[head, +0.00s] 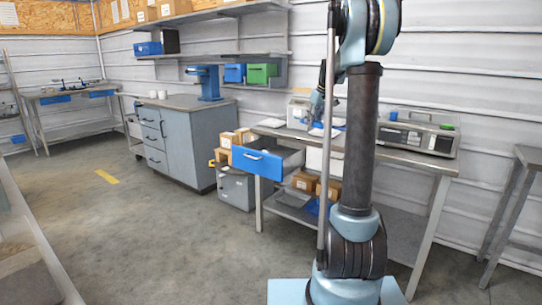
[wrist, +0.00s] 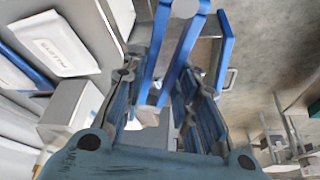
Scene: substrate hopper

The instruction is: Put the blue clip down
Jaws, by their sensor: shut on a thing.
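My gripper (wrist: 158,76) is shut on the blue clip (wrist: 183,52) in the wrist view. The clip shows as two long blue bars with a pale rounded end, reaching from between the fingers toward the top of the picture. In the head view my gripper (head: 317,108) is above the back of the grey workbench (head: 400,158), partly hidden by my arm. The clip cannot be made out clearly there. An open drawer with a blue front (head: 258,162) sticks out at the bench's left; its blue front (wrist: 226,48) also shows beyond the clip in the wrist view.
White labelled packs (wrist: 55,48) and a pale box (wrist: 72,108) lie left of my gripper in the wrist view. A grey device (head: 417,137) stands on the bench's right. Cardboard boxes (head: 305,181) sit underneath.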

